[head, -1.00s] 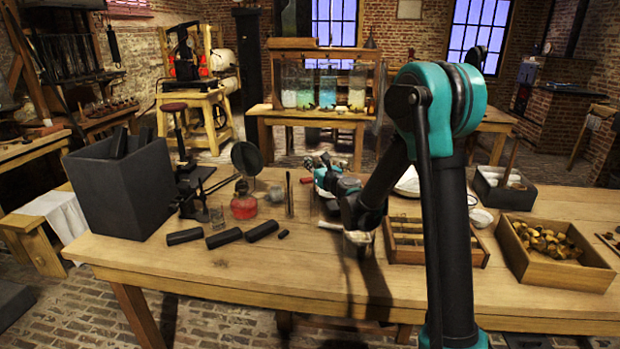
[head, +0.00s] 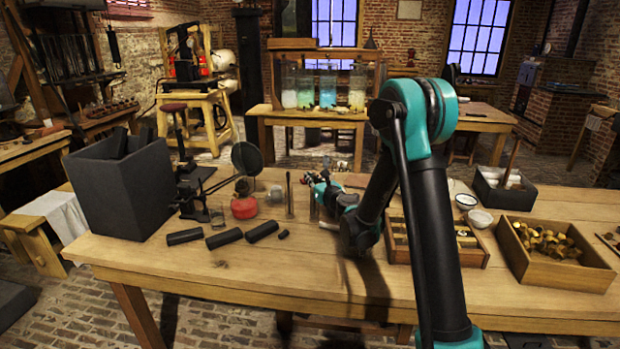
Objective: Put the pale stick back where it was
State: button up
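My gripper (head: 313,180) is over the back middle of the table, at the far end of my arm and pointing away from the camera. Its fingers are too small and crowded to show whether they are open, shut or holding something. A short pale piece (head: 328,226) shows just left of my arm's lower joint, below the gripper in the picture. It may be the pale stick, but its right end is hidden behind my arm. Thin upright rods (head: 289,190) stand just left of the gripper, apparently in a small glass.
A divided wooden tray (head: 475,253), a box of brass pieces (head: 572,276) and a black tray (head: 518,197) are on the right. The front table strip is clear.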

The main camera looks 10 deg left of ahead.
jog(key=o, duration=0.4)
jog(key=v, duration=1.2)
jog(key=shift+r, duration=0.2)
